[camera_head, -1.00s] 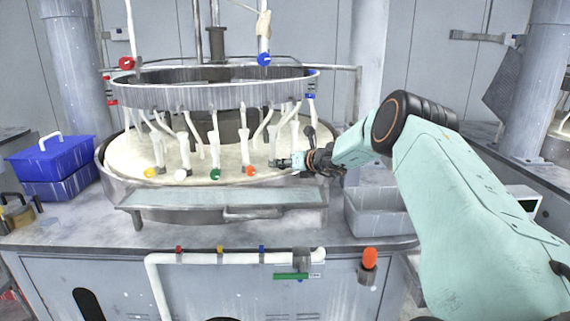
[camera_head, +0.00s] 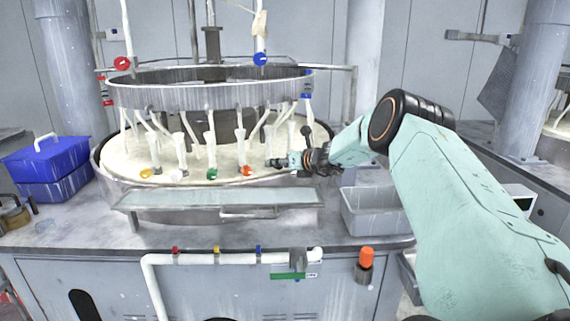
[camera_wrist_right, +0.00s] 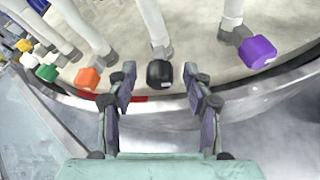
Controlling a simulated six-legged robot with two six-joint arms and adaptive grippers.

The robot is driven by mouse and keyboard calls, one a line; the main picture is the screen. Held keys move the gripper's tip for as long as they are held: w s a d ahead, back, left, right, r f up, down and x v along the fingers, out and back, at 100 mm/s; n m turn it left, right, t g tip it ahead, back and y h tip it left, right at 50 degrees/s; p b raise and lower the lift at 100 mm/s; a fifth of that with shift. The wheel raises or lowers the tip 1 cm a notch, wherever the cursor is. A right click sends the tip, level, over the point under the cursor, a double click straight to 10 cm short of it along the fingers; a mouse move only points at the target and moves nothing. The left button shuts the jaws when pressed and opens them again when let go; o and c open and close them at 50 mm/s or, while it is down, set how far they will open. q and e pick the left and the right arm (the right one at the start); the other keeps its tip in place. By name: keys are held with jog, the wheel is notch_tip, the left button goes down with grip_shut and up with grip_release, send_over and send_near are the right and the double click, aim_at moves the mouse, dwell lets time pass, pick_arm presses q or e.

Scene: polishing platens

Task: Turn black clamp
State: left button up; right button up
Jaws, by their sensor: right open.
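The black clamp (camera_wrist_right: 159,73) sits at the foot of a white tube on the platen's rim in the right wrist view. My right gripper (camera_wrist_right: 158,82) is open, with one finger on each side of the black clamp. I cannot tell whether the fingers touch it. In the head view my right gripper (camera_head: 278,162) is at the right front of the round platen (camera_head: 110,165), and the black clamp cannot be made out there. My left gripper is not in view.
An orange clamp (camera_wrist_right: 87,79) is left of the black one and a purple clamp (camera_wrist_right: 257,51) right of it. Green (camera_head: 212,174), white (camera_head: 177,176) and yellow (camera_head: 145,173) clamps line the rim. A grey bin (camera_head: 375,222) and a blue box (camera_head: 50,175) flank the platen.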

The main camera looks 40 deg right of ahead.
jog(key=shift+s+r, duration=0.3)
jog(key=shift+s, duration=0.3)
jog(key=v, duration=0.6)
dwell(0.3)
